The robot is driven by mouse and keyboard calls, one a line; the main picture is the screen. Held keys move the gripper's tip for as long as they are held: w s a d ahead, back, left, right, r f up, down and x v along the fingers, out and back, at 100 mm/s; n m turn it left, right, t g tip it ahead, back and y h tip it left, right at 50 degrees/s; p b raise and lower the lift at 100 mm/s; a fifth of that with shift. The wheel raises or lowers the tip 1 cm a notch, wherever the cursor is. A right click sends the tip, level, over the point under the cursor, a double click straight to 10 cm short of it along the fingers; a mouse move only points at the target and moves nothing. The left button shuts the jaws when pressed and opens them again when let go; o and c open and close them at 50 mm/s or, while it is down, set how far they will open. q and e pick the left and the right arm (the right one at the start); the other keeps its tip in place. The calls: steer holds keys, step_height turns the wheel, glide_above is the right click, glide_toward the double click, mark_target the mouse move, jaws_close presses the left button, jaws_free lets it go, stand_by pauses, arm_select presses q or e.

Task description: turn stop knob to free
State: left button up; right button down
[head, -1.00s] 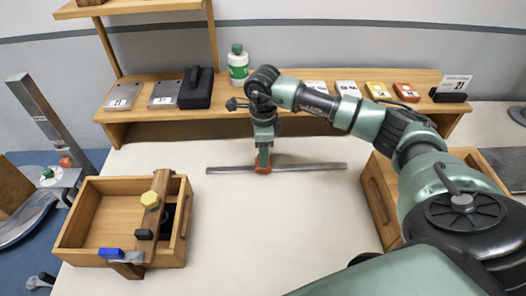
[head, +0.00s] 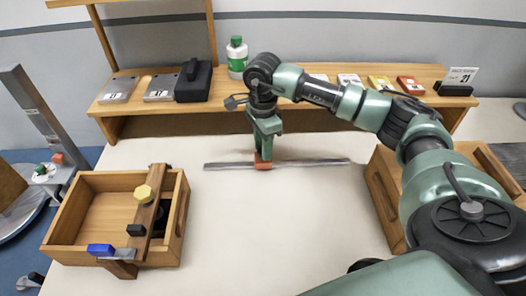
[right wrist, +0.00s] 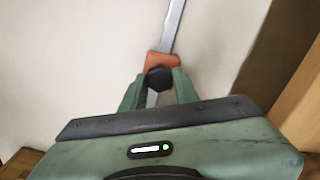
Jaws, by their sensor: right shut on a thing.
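A thin grey metal rail (head: 318,163) lies across the middle of the pale table. An orange stop (head: 263,165) sits on it near its middle. In the right wrist view the rail (right wrist: 172,28) runs up from the orange stop (right wrist: 163,60), and a black knob (right wrist: 158,77) stands on the stop. My right gripper (head: 263,155) points down at the stop. Its two green fingers are shut on the black knob, one on each side. In the head view the fingers hide the knob. No marking for the knob's setting can be read. My left gripper is not in view.
A wooden tray (head: 62,228) with a crossbar and yellow knob (head: 143,194) stands at the left. A wooden box (head: 388,205) is at the right, partly behind my arm. A shelf (head: 300,120) with small items runs along the back. The table's front middle is clear.

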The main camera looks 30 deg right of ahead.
steer(key=shift+n+b, duration=1.15)
steer(key=shift+n, duration=0.85)
steer(key=c, duration=1.1)
jaws_free()
steer(key=shift+o, duration=0.2)
steer(key=shift+r, duration=0.15)
step_height(320, 180, up, 8)
steer(key=shift+f+b, duration=0.2)
steer(key=shift+b, duration=0.25)
